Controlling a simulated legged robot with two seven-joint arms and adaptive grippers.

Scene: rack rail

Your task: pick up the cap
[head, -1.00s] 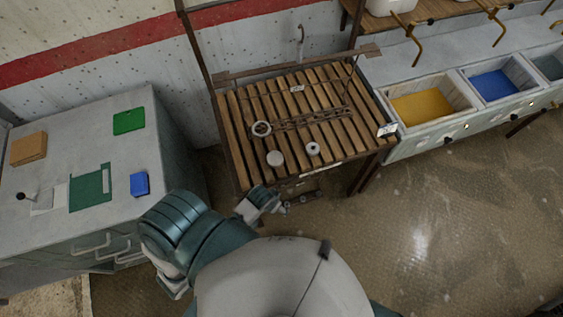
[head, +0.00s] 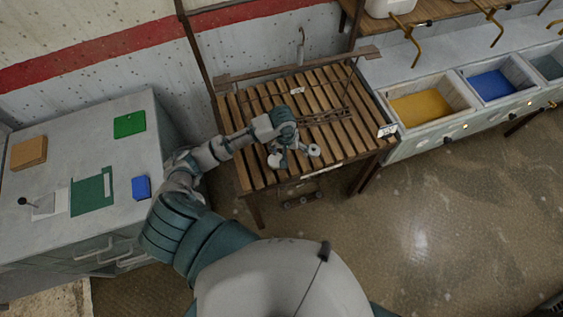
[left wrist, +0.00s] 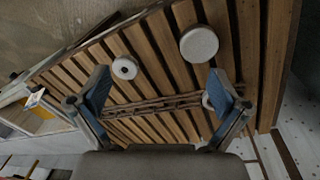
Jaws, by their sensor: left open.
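The cap, which I take to be the plain pale disc (head: 274,160), lies on the slatted wooden table (head: 243,172). In the left wrist view the disc (left wrist: 199,44) is whole, beyond the finger on the right. A smaller white piece with a centre hole (head: 314,150) lies to its right; it also shows in the left wrist view (left wrist: 125,67). My left gripper (head: 293,156) hangs over the table by these two pieces, open, with nothing between its fingers (left wrist: 158,90). Its height above the slats is hard to tell. My right gripper is out of view.
A dark chain-like strip (left wrist: 150,106) lies across the slats below the open fingers. A pale ring (left wrist: 207,101) is partly hidden by the finger on the right. A metal rail (head: 298,66) runs along the table's back. A grey cabinet (head: 80,120) stands left, bins (head: 425,105) right.

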